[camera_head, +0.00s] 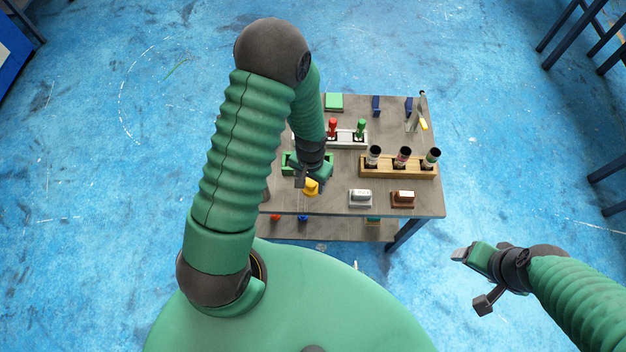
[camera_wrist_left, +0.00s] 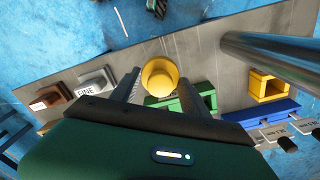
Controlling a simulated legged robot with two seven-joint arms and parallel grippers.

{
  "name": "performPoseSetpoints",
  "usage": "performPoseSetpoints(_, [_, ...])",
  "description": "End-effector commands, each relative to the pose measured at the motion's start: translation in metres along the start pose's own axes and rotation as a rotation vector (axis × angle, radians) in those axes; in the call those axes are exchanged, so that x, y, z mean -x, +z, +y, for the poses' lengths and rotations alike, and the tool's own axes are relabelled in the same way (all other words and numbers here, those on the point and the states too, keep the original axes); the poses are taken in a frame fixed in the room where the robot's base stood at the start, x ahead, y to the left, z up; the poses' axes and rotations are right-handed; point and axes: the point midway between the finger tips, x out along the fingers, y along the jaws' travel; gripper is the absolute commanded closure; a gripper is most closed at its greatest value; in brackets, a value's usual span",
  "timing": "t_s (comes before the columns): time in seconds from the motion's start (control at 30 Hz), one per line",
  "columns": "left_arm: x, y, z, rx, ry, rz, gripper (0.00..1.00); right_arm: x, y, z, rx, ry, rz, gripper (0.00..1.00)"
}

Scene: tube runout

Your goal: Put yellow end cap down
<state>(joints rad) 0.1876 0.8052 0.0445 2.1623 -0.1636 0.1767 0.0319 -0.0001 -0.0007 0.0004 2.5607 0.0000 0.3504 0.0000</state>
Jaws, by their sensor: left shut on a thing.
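The yellow end cap (camera_head: 311,187) is round and held over the front part of the grey table (camera_head: 330,204). My left gripper (camera_head: 306,178) is shut on it.
A wooden rack (camera_head: 398,172) with several dark-topped tubes stands at the right. A silver block (camera_head: 360,198) and a brown block (camera_head: 402,199) are near the front edge. A metal post (camera_wrist_left: 270,50) and a yellow square frame (camera_wrist_left: 268,86) show in the wrist view.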

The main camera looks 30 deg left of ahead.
Motion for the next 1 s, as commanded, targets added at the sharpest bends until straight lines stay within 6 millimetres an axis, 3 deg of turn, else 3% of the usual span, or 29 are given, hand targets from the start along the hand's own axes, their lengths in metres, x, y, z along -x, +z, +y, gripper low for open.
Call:
performPoseSetpoints(0.1, [0.002,-0.002,0.004,-0.003,-0.003,-0.002,0.89,0.005,-0.001,0.000,0.000,0.000,0.000,0.29])
performPoseSetpoints(0.63, [-0.065,-0.001,0.002,-0.002,-0.002,-0.002,0.89,-0.042,0.010,0.000,-0.001,0.000,0.000,0.29])
performPoseSetpoints(1.0, [-0.067,-0.001,0.004,-0.003,-0.004,0.000,0.89,-0.043,0.010,0.000,0.000,0.000,0.001,0.29])
